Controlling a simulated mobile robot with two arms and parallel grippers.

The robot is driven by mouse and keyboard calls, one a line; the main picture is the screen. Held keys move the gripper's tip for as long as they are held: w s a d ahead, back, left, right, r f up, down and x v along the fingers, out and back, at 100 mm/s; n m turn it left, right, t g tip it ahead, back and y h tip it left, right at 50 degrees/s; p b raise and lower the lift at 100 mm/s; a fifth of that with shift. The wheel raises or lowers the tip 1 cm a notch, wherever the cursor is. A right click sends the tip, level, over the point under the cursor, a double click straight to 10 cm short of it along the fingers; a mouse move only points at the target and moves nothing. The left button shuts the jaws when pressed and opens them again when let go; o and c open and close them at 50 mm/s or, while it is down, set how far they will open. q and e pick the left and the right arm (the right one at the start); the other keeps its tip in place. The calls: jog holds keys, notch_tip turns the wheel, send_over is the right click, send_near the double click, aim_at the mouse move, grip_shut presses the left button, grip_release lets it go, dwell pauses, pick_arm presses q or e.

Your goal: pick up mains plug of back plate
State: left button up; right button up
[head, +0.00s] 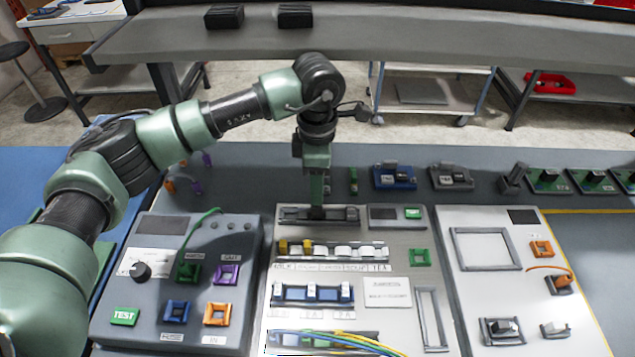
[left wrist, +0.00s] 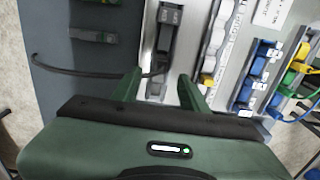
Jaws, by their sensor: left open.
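My left gripper (head: 317,212) points straight down at the strip (head: 345,215) along the back edge of the middle panel. In the left wrist view its two fingers (left wrist: 159,77) are apart, one on each side of the strip. A dark piece with a black cable (left wrist: 90,73), which looks like the mains plug (left wrist: 157,70), shows between the fingertips. The cable curves away toward the back of the table. I cannot tell whether the fingers touch the plug. In the head view the gripper hides most of it. My right gripper is not in view.
The middle panel also holds a row of white and yellow switches (head: 343,251), blue switches (head: 311,293) and coloured cables (head: 330,343). A grey button box (head: 178,285) stands left, a white panel (head: 510,282) right. Several modules (head: 394,177) stand along the table's back.

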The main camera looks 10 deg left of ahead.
aim_at(317, 207)
pick_arm(q)
jog(key=shift+w+f+p, duration=0.1)
jog(key=shift+f+p, duration=0.35)
jog(key=shift+f, duration=0.75)
jog(key=f+p, duration=0.2)
jog(key=f, duration=0.1)
jog(key=f+p, duration=0.1)
jog(key=shift+s+f, duration=0.2)
jog(key=shift+s, duration=0.1)
jog(key=shift+w+f, duration=0.1)
jog(key=shift+f, duration=0.3)
grip_shut()
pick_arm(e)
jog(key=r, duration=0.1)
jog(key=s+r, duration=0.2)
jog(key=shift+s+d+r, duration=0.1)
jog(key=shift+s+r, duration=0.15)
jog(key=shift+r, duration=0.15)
